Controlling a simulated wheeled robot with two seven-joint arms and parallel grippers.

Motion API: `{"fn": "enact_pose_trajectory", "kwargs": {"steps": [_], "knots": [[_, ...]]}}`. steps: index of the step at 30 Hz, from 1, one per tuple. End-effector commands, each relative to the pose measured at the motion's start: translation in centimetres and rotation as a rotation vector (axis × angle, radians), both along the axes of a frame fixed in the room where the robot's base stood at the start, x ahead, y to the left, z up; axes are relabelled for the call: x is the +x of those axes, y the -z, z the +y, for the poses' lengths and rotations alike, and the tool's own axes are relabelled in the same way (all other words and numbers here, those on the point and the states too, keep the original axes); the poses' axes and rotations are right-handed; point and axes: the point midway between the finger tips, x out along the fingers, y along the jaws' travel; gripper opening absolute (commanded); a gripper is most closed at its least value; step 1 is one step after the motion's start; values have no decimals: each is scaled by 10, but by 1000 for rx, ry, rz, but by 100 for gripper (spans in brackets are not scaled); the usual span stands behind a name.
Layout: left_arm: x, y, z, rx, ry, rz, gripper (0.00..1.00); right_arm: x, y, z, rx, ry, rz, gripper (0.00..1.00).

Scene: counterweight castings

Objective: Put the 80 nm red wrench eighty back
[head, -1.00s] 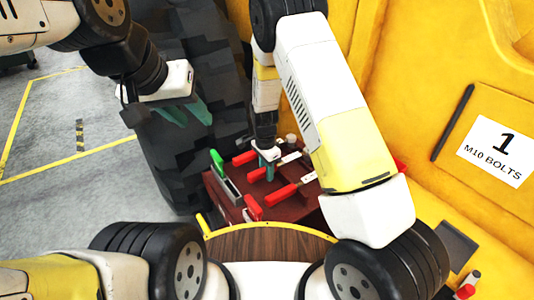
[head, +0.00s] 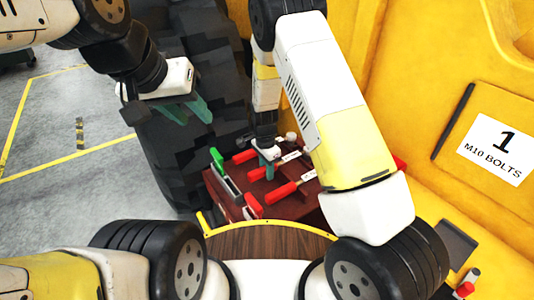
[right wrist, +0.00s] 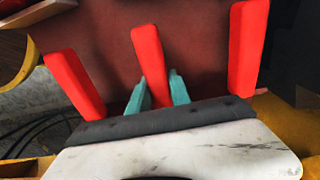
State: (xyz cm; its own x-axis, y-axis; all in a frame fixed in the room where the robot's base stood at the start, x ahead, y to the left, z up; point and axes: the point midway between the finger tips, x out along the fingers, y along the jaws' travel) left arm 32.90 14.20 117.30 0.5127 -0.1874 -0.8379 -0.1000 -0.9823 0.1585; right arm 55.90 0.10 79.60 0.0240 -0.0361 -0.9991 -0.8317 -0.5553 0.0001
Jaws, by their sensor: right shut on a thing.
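My right gripper (right wrist: 157,92) is shut on the middle red-handled wrench (right wrist: 149,50), with a teal finger on each side of the handle. In the head view my right gripper (head: 264,166) is low over the dark red rack (head: 300,208), among the red handles. Another red handle (right wrist: 75,84) stands to the left of the held one in the wrist view, and one more (right wrist: 247,48) to the right. The torque labels are too small to read. My left gripper (head: 190,109) is open and empty, up and left of the rack, in front of the dark tyre.
A green-handled tool (head: 217,159) lies at the rack's left end. A large dark tyre (head: 180,165) stands left of the rack, and a yellow body panel (head: 430,60) with an M10 bolts sign (head: 494,148) is at right. A round wooden surface (head: 265,243) is in front.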

Motion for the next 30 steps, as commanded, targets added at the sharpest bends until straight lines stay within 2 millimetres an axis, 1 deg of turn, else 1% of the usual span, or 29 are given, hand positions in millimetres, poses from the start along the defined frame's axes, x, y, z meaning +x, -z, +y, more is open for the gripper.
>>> {"fn": "enact_pose_trajectory", "kwargs": {"steps": [8, 9, 12, 20, 23, 26, 30], "knots": [[0, 0, 0, 0, 0, 0, 36, 1, 3, 0, 0, 0, -2, 0], [0, 0, 0, 0, 0, 0, 36, 1, 2, 0, 0, 0, -2, 32], [0, 0, 0, 0, 0, 0, 36, 1, 2, 0, 0, 0, -2, 50], [0, 0, 0, 0, 0, 0, 36, -1, 3, 0, -1, 0, 1, 50], [0, 0, 0, 0, 0, 0, 36, 0, -1, 0, 0, 0, 0, 50], [0, 0, 0, 0, 0, 0, 36, 0, -14, 1, 2, 0, -2, 50], [0, 0, 0, 0, 0, 0, 36, 0, -40, 2, 1, 0, -4, 50]]}}
